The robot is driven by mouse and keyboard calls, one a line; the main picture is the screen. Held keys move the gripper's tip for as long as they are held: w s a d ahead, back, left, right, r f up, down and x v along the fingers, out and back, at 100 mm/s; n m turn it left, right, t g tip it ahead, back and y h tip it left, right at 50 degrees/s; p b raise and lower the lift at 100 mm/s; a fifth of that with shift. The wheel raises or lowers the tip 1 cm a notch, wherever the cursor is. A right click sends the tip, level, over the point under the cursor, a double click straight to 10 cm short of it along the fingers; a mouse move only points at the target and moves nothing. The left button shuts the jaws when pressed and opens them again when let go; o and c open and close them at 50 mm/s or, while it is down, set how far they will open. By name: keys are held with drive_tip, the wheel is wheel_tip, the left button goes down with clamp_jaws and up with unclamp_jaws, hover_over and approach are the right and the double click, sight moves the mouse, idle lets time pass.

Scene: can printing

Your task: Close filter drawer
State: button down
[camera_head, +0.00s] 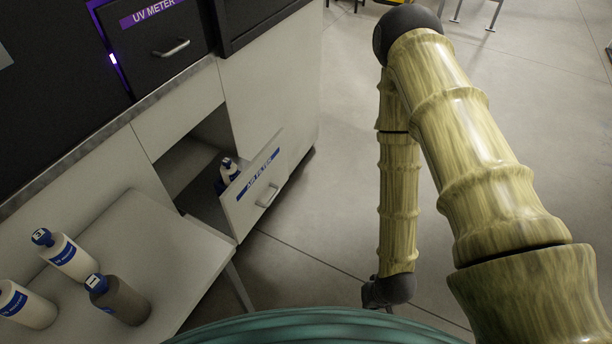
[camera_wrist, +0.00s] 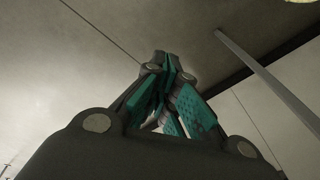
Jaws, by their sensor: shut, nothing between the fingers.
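The filter drawer (camera_head: 259,190), a white front with a blue "AIR FILTER" label and a metal handle (camera_head: 268,196), stands pulled out of the white cabinet in the head view. A white bottle with a blue cap (camera_head: 229,170) is inside it, partly hidden by the front. In the head view my gripper is at the lower end of my arm, over the floor to the right of the drawer and apart from it; its fingers are hard to see there. In the wrist view my gripper (camera_wrist: 166,66) is shut and empty, its teal-padded fingers meeting at the tips.
A light table (camera_head: 170,262) at the lower left holds bottles, including a dark one (camera_head: 119,299) and a white one (camera_head: 67,256). A black UV meter drawer (camera_head: 160,42) is above, shut. A thin leg (camera_wrist: 270,87) crosses the wrist view. Open floor lies right of the cabinet.

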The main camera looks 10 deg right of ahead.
drive_tip(key=w+a+f+m+t+y+b, duration=0.2)
drive_tip(key=w+t+b, duration=0.15)
drive_tip(key=w, duration=0.75)
drive_tip(key=m+t+y+b, duration=0.4)
drive_tip(key=t+y+b, duration=0.2)
drive_tip(key=y+b, duration=0.65)
approach(277, 171)
drive_tip(key=shift+g+h, duration=0.25)
drive_tip(key=shift+h, duration=0.1)
drive_tip(key=x, duration=0.4)
drive_tip(key=b+x, duration=0.1)
drive_tip(key=x, duration=0.2)
drive_tip(key=shift+r, duration=0.4)
